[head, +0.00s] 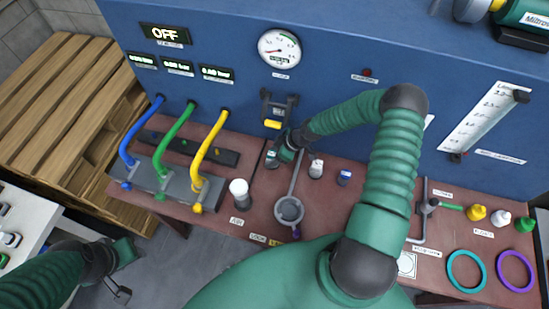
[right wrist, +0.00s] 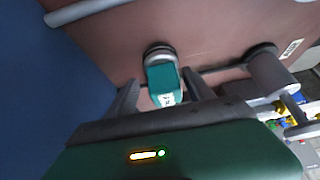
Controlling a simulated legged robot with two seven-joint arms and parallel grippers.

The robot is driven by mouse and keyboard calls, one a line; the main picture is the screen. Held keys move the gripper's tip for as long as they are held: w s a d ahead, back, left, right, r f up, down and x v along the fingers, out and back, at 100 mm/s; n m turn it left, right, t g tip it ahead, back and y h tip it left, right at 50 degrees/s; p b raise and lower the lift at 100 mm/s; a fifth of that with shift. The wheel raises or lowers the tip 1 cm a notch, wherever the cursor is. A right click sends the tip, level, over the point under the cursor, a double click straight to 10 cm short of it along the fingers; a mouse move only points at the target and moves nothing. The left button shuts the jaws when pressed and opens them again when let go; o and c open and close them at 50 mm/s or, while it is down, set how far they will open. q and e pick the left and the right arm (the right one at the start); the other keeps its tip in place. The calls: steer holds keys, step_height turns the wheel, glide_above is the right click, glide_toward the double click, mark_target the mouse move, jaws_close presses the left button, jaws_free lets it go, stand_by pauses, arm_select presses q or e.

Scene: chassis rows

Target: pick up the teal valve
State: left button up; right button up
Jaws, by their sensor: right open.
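The teal valve (right wrist: 162,82) shows in the right wrist view as a small teal block with a pale label, on a round dark base on the reddish-brown bench. My right gripper (right wrist: 161,90) is open, its dark fingers on either side of the teal block, with visible gaps. In the head view, my right gripper (head: 275,158) is low at the bench's back, near the blue panel. I cannot clearly pick out the valve there, as the gripper covers that spot. My left gripper (head: 125,253) is at lower left, away from the bench; its jaw opening is unclear.
A white-topped cylinder (head: 239,192) and a grey round holder (head: 289,211) stand near the right gripper. Blue, green and yellow hoses (head: 215,145) are to the left. A teal ring (head: 467,270) and a purple ring (head: 515,271) lie at right. The blue panel (head: 330,85) stands close behind.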

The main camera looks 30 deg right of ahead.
steer(key=shift+w+a+f, duration=0.5)
steer(key=shift+a+f, duration=0.2)
steer(key=shift+f, duration=0.15)
steer(key=shift+a, duration=0.3)
steer(key=shift+r, duration=0.15)
steer(key=c, duration=0.4)
steer(key=shift+s+d, duration=0.1)
steer(key=shift+d, duration=0.3)
steer(key=c, duration=0.7)
jaws_close()
steer(key=shift+a, duration=0.15)
